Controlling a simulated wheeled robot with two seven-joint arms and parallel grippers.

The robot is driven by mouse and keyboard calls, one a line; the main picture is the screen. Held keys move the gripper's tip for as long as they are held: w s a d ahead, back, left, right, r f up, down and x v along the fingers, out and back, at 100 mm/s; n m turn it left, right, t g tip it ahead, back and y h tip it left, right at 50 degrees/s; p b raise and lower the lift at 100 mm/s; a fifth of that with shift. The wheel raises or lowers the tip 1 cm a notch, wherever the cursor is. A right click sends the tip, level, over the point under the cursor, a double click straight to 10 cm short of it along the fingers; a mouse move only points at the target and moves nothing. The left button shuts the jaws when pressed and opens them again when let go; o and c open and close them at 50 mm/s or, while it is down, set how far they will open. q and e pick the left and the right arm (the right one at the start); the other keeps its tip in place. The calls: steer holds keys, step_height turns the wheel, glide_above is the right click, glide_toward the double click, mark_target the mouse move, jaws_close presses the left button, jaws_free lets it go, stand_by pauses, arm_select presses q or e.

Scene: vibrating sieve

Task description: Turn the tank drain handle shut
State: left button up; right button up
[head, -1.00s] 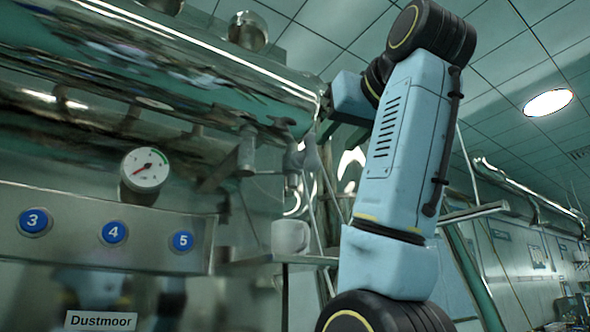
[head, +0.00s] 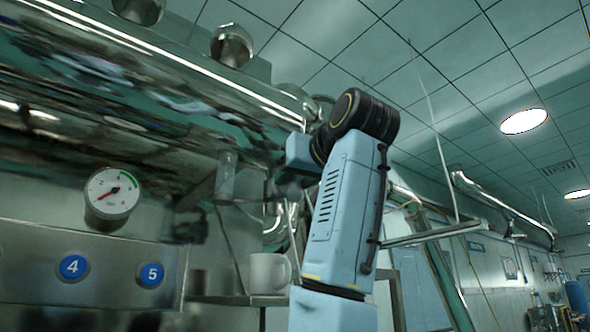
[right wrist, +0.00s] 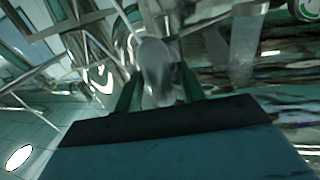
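The drain handle is a smooth grey, rounded paddle (right wrist: 156,72) in the right wrist view. It shows between the two dark green fingers of my right gripper (right wrist: 157,92). The fingers are apart, and I cannot tell whether either touches the handle. In the head view my right gripper (head: 279,188) is small and dark below the shiny tank's (head: 150,85) right end. The handle is not clear there, being largely hidden by the gripper and arm. A short metal pipe (head: 226,176) hangs from the tank to the left of the gripper. My left gripper is out of view.
A white mug (head: 268,272) stands on a small shelf (head: 236,299) below the gripper. A dial gauge (head: 111,194) and a panel with blue buttons 4 (head: 73,267) and 5 (head: 151,275) are at the left. Thin rods surround the handle area.

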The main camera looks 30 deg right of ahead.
steer(key=shift+w, duration=0.45)
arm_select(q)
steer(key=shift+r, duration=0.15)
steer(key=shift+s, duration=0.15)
arm_select(e)
steer(key=shift+s, duration=0.1)
steer(key=shift+c, duration=0.4)
jaws_close()
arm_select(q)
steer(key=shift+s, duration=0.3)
